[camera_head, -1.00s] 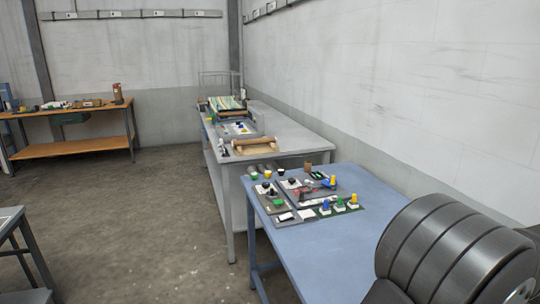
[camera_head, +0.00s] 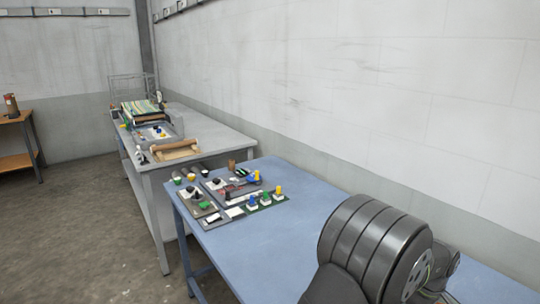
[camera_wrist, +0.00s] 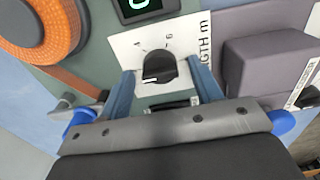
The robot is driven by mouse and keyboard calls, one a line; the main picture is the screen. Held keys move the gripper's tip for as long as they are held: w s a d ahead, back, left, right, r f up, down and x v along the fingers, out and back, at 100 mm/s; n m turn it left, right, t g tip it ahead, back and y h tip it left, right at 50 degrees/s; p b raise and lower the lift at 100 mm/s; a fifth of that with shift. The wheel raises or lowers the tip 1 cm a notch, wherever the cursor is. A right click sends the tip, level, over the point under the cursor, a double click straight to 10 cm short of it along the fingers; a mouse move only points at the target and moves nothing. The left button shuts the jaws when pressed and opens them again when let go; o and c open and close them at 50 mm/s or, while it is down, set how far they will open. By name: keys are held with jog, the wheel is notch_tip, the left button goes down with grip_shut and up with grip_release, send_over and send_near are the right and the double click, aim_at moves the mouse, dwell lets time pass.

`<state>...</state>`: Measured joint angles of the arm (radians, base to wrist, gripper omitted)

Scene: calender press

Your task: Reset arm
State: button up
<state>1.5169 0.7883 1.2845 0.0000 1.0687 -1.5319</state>
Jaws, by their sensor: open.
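My gripper (camera_wrist: 163,78) shows in the wrist view with its two blue fingers apart. A black rotary knob (camera_wrist: 160,67) on a white plate (camera_wrist: 193,32) shows between and beyond the fingertips. Nothing is held between the fingers. I cannot tell how far the fingertips are from the plate. The plate carries printed marks and lettering that ends in "GTH m". In the head view my dark arm link fills the lower right, and my gripper is not seen there.
In the wrist view an orange ring (camera_wrist: 70,50) and a grey block (camera_wrist: 268,58) flank the plate. In the head view a blue table (camera_head: 270,235) holds several control panels with coloured knobs. A grey bench (camera_head: 215,145) with a roller press stands behind it.

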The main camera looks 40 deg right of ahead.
dwell(0.3)
notch_tip(320, 180, up, 17)
notch_tip(320, 180, down, 17)
jog(key=shift+f, duration=0.15)
jog(key=m, duration=0.8)
jog(key=shift+m, duration=0.3)
jog(key=m, duration=0.4)
jog(key=shift+m, duration=2.4)
